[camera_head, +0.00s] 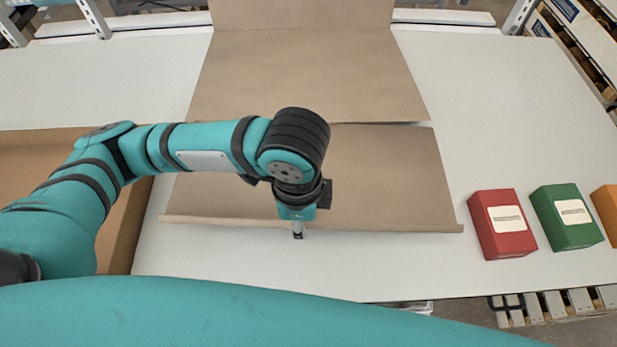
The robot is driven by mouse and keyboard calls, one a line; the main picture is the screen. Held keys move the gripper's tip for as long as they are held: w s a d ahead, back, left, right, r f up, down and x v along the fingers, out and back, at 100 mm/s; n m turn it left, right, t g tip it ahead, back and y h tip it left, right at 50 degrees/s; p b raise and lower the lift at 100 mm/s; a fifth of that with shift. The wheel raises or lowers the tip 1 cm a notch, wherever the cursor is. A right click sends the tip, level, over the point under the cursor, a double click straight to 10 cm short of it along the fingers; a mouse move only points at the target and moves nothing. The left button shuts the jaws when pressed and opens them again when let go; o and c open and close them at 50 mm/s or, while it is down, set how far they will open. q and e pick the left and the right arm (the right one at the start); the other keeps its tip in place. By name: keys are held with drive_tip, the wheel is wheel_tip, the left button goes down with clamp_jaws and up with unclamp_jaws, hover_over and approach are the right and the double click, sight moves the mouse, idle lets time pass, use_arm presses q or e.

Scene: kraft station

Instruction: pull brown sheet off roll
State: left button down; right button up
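The brown sheet (400,185) lies on the white table, its near edge slightly curled. A second stretch of brown paper (310,75) runs behind it to the back edge of the table, and a seam or gap shows between the two at the right. The roll itself is not visible. My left gripper (298,230) points down at the middle of the sheet's near edge, with its tip showing just in front of that edge. I see its fingers edge-on, so I cannot tell whether they grip the paper. My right gripper is out of view.
A red box (502,224), a green box (567,217) and a partly cut-off orange box (606,213) stand at the right. An open cardboard box (115,235) is at the left, partly behind my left arm. The white table (480,100) is clear at the back right.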

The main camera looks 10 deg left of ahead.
use_arm(q)
drive_tip(key=shift+s+d+r+p, duration=0.2)
drive_tip(key=shift+s+p, duration=0.3)
drive_tip(key=shift+s, duration=0.45)
drive_tip(key=shift+s+d+r+p, duration=0.1)
drive_tip(key=shift+s+d+p, duration=0.1)
drive_tip(key=shift+s+p, duration=0.55)
drive_tip(key=shift+s, duration=0.5)
drive_tip(key=r+p, duration=0.1)
drive_tip(key=p, duration=0.1)
drive_tip(key=s+r+p, duration=0.1)
drive_tip(key=r+p, duration=0.1)
drive_tip(key=s+r+p, duration=0.1)
drive_tip(key=p, duration=0.1)
drive_tip(key=shift+d+r, duration=0.25)
drive_tip(key=shift+r, duration=0.15)
